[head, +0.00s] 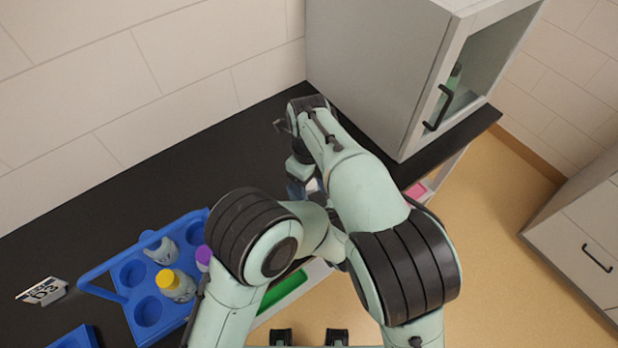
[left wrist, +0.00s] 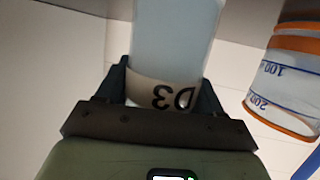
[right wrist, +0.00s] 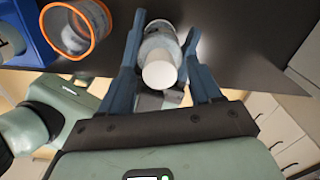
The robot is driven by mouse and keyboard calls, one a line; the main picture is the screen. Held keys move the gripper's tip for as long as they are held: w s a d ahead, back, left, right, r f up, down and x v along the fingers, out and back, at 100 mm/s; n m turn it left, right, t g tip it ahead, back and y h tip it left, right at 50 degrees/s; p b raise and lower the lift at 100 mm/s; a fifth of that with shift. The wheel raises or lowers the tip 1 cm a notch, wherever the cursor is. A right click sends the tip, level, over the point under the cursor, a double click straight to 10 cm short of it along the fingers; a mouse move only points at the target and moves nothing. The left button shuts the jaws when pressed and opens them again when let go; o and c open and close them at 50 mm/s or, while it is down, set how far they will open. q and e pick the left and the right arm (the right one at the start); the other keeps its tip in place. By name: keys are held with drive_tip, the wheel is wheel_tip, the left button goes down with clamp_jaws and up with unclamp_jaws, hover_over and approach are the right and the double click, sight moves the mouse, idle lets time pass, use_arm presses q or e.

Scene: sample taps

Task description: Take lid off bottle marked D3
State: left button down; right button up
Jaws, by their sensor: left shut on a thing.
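The bottle marked D3 (left wrist: 170,60) is pale and translucent, with a label band reading D3 low on its body. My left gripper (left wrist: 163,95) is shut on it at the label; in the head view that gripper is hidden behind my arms. In the right wrist view the bottle (right wrist: 158,38) shows its round white lid (right wrist: 160,73) facing the camera. My right gripper (right wrist: 165,50) is open, its blue fingers on either side of the lid and bottle with gaps. In the head view my right gripper (head: 300,188) is partly hidden by my arm.
A blue rack (head: 117,312) holds a yellow-capped bottle (head: 175,285), a grey bottle (head: 162,248) and a purple-capped one (head: 203,255). A card sign (head: 42,291) stands left. A clear orange-rimmed beaker (right wrist: 92,22) stands near the bottle. A grey cabinet (head: 375,70) stands behind.

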wheel_tip(320, 180, up, 4)
drive_tip(key=shift+r, duration=0.2)
drive_tip(key=shift+c, duration=0.2)
wheel_tip(320, 180, up, 3)
drive_tip(key=m, duration=0.3)
drive_tip(key=shift+r, duration=0.1)
drive_tip(key=shift+f, duration=3.85)
drive_tip(key=c, duration=1.1)
drive_tip(key=n, duration=0.3)
